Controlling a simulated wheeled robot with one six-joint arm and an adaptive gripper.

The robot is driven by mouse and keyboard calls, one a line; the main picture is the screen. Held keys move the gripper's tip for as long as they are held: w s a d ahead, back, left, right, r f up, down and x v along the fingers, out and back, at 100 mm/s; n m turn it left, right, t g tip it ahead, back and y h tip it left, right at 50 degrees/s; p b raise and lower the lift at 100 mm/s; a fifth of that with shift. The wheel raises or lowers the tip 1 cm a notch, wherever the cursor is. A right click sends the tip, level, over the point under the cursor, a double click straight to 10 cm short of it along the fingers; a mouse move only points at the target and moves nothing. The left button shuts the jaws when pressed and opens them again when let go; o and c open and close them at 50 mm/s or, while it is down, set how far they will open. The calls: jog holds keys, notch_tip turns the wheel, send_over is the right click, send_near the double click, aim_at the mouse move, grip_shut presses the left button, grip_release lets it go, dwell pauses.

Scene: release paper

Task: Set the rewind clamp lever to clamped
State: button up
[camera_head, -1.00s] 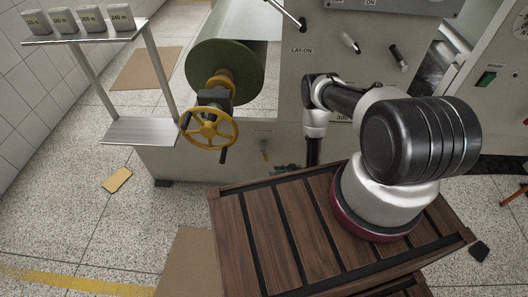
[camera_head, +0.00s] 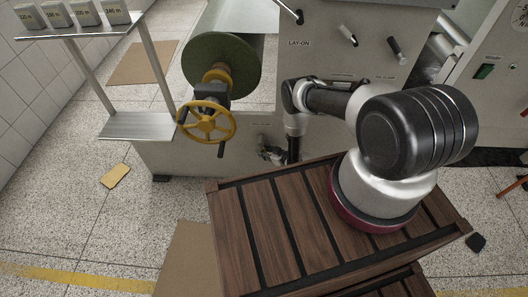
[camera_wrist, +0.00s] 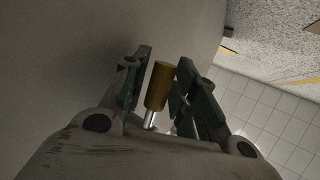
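The clamp lever, a yellow grip on a short metal stem, shows in the wrist view (camera_wrist: 157,88). It stands between the two green-padded fingers of my gripper (camera_wrist: 166,72). The fingers are apart, with a narrow gap visible on the left of the grip; contact on the right is hard to tell. In the head view my gripper (camera_head: 270,154) is low against the front of the grey machine, below and right of the yellow handwheel (camera_head: 206,122). The lever is hidden behind the gripper there.
The green roll (camera_head: 222,58) and handwheel project left of my arm. A LAY-ON switch lever (camera_head: 348,36) is higher on the panel. A metal shelf stand (camera_head: 138,126) is at left. The slatted wooden crate top (camera_head: 290,225) is in front; floor at left is mostly clear.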

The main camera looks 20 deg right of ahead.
jog(key=shift+c, duration=0.2)
grip_shut()
jog(key=shift+s+d+r+n+g+h, duration=0.15)
jog(key=shift+d+r+n+g+h, duration=0.3)
jog(key=shift+h, duration=0.4)
jog(key=shift+s+d+r+n+g+h, duration=0.25)
jog(key=shift+d+g+h, duration=0.25)
jog(key=shift+h, duration=0.3)
jog(key=shift+s+d+r+n+g+h, duration=0.1)
jog(key=shift+d+r+n+g+h, duration=0.1)
jog(key=shift+d+n+g+h, duration=0.45)
jog(key=shift+a+m, duration=0.1)
jog(key=shift+m, duration=0.15)
jog(key=shift+o, duration=0.2)
grip_release()
